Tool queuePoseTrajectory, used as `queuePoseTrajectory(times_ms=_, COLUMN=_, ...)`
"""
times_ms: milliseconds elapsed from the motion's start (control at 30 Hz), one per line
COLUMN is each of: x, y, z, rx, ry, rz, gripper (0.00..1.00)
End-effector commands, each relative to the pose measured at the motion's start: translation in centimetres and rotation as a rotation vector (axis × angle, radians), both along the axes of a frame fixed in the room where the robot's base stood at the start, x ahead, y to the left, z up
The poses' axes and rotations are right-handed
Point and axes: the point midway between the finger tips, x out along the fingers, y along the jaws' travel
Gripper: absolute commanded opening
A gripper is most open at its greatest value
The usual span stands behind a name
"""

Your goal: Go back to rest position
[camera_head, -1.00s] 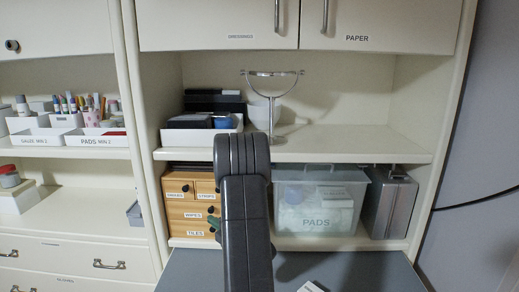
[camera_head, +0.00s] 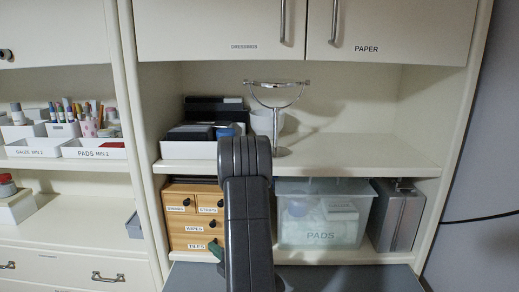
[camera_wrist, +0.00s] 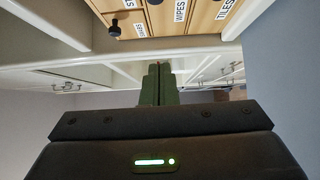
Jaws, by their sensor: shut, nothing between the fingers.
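My gripper shows in the wrist view (camera_wrist: 155,84) as two dark green fingers pressed together, with nothing between them. In the head view my dark arm stands in the middle, and a small green tip of the gripper (camera_head: 216,250) shows just left of it, in front of the lower part of the wooden drawer box (camera_head: 177,222). The rest of the gripper is hidden behind my arm. In the wrist view the labelled drawers (camera_wrist: 165,18) are at the top, apart from the fingers.
A grey surface (camera_head: 345,278) lies below the shelves. The lower shelf holds a clear PADS bin (camera_head: 320,237) and a silver case (camera_head: 398,218). A round mirror on a stand (camera_head: 277,110) and a white tray (camera_head: 190,150) stand on the upper shelf, whose right side is clear.

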Motion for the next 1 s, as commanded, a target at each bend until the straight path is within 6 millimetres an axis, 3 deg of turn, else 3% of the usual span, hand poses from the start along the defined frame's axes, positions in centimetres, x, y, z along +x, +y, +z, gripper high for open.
queuePoseTrajectory(times_ms=100, x=-1.3, y=-1.7, z=-0.3, rx=0.0, ry=0.0, rz=-0.007, gripper=0.0)
queuePoseTrajectory(times_ms=500, x=-4.8, y=-5.4, z=-0.2, rx=0.0, ry=0.0, rz=-0.005, gripper=0.0)
queuePoseTrajectory(times_ms=1000, x=-5.9, y=-6.5, z=0.0, rx=0.0, ry=0.0, rz=-0.001, gripper=0.0)
